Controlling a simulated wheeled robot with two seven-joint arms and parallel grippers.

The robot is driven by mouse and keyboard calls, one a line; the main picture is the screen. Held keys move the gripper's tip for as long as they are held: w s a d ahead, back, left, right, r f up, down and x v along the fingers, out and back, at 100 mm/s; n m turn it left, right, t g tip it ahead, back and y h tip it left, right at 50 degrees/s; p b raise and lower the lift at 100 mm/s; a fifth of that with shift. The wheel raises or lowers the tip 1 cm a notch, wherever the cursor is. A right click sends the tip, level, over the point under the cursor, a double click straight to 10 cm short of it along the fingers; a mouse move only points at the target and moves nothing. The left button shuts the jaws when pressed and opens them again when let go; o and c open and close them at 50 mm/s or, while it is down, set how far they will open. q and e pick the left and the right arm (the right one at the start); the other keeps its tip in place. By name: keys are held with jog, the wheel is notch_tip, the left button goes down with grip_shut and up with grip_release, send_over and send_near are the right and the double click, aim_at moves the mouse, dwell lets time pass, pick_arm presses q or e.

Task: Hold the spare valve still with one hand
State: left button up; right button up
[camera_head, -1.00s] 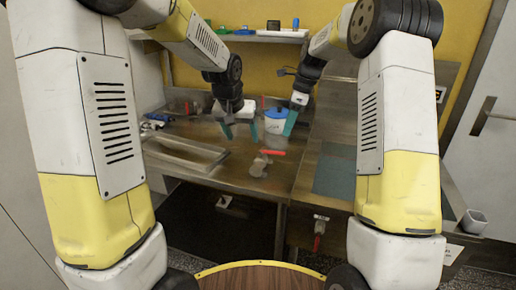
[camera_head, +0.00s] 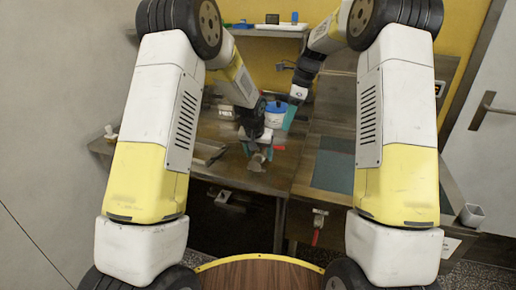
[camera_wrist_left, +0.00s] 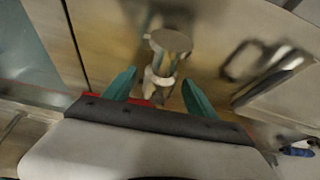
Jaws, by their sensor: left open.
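The spare valve, a grey metal body (camera_head: 257,161) with a red handle (camera_head: 278,148), lies on the steel worktop. My left gripper (camera_head: 256,147) is just above and around it, partly hiding it in the head view. In the left wrist view the valve (camera_wrist_left: 165,62) stands between the two teal fingers of my left gripper (camera_wrist_left: 160,80). The fingers are open, with a visible gap on either side. Red from the handle (camera_wrist_left: 95,98) shows at the edge of the palm. My right gripper (camera_head: 290,117) is farther back, beside a white and blue tub; its jaw opening is unclear.
The tub (camera_head: 274,116) stands behind the valve. A metal tray (camera_head: 206,152) lies left of it. A fitted valve with a red handle (camera_head: 316,236) hangs at the counter front. A dark green mat (camera_head: 333,171) lies clear at right. A shelf (camera_head: 268,33) runs along the back wall.

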pick_arm(q)
jog(key=shift+w+f, duration=0.15)
jog(key=shift+f, duration=0.3)
jog(key=shift+c, duration=0.3)
grip_shut()
jog(key=shift+d, duration=0.1)
